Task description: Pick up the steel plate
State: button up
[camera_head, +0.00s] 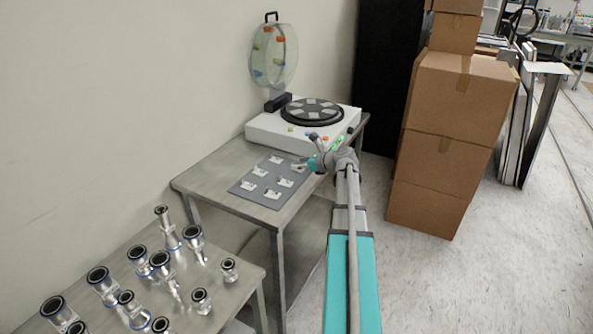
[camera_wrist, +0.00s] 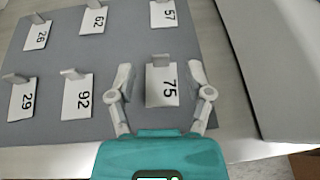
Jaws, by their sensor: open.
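Several small grey metal plates stand on white numbered cards on a dark grey mat (camera_wrist: 120,45); I cannot tell which is the one named steel plate. In the wrist view, one plate (camera_wrist: 160,60) stands at the top end of card 75 (camera_wrist: 162,87). My gripper (camera_wrist: 160,74) is open and empty, one finger on either side of this plate and card, with gaps showing. Whether the fingers are at the plate's height is unclear. In the head view, my gripper (camera_head: 301,165) is over the mat's right back corner and partly hides the card there.
The mat lies on a metal table (camera_head: 205,177). A white machine (camera_head: 270,130) with a round black platter and raised clear lid (camera_head: 274,58) stands behind it. A nearer table holds several metal fittings (camera_head: 161,262). Cardboard boxes (camera_head: 455,100) are stacked at right, with open floor in front.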

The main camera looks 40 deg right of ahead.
jog(key=shift+b+x, duration=0.4)
jog(key=shift+x, duration=0.95)
jog(key=shift+d, duration=0.1)
grip_shut()
